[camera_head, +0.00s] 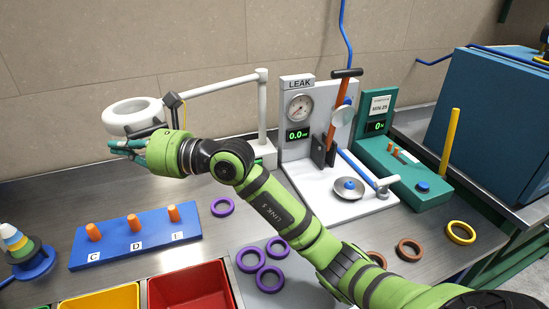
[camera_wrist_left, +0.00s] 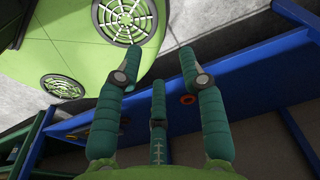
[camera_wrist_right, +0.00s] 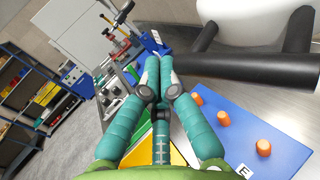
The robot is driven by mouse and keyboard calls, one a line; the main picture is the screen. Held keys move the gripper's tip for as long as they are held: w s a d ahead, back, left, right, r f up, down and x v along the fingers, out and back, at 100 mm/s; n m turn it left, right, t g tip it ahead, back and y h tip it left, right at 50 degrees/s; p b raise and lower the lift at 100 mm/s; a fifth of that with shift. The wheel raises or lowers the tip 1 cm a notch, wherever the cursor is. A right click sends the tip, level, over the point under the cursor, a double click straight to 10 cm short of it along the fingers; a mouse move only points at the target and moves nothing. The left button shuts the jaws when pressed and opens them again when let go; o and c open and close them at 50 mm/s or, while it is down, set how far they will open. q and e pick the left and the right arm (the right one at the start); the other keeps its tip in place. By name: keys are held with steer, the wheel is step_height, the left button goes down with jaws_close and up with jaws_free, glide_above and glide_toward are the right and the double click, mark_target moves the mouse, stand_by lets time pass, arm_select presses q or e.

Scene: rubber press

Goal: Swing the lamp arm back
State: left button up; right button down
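The lamp has a white ring head (camera_head: 128,114), a white arm (camera_head: 222,84) and an upright post (camera_head: 262,110) left of the leak gauge. A black handle (camera_head: 146,131) hangs under the ring. In the right wrist view, the white ring (camera_wrist_right: 250,22) and black handle bar (camera_wrist_right: 255,70) fill the upper right. My right gripper (camera_head: 112,147) is at the handle, below the ring. Its fingertips (camera_wrist_right: 159,60) are together with nothing seen between them, and the bar's end lies beside them; contact is unclear. My left gripper (camera_wrist_left: 156,62) is open and empty, outside the head view.
A blue peg board (camera_head: 135,252) with orange pegs lies below. Yellow (camera_head: 105,300) and red (camera_head: 190,288) bins stand in front. The leak tester (camera_head: 300,135) stands right of the post. Purple rings (camera_head: 222,206) lie loose on the bench. A blue frame (camera_wrist_left: 250,65) is near my left gripper.

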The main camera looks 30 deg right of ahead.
mark_target(105, 124)
steer(key=shift+m+t+h, duration=0.4)
steer(key=shift+t+h, duration=0.1)
steer(key=shift+t, duration=0.1)
steer(key=w, duration=0.3)
steer(key=w+a, duration=0.1)
steer(key=w, duration=0.3)
steer(key=w+a+b, duration=0.1)
steer(key=w, duration=0.3)
steer(key=shift+w+a+r, duration=0.15)
steer(key=shift+a+r, duration=0.1)
arm_select(q)
steer(key=shift+d+f, duration=0.1)
steer(key=shift+f, duration=0.45)
arm_select(e)
steer(key=shift+w+m+t+h, duration=0.3)
steer(key=shift+w+h, duration=0.1)
steer(key=shift+w, duration=0.5)
arm_select(q)
steer(key=shift+s, duration=0.2)
steer(key=shift+s, duration=0.1)
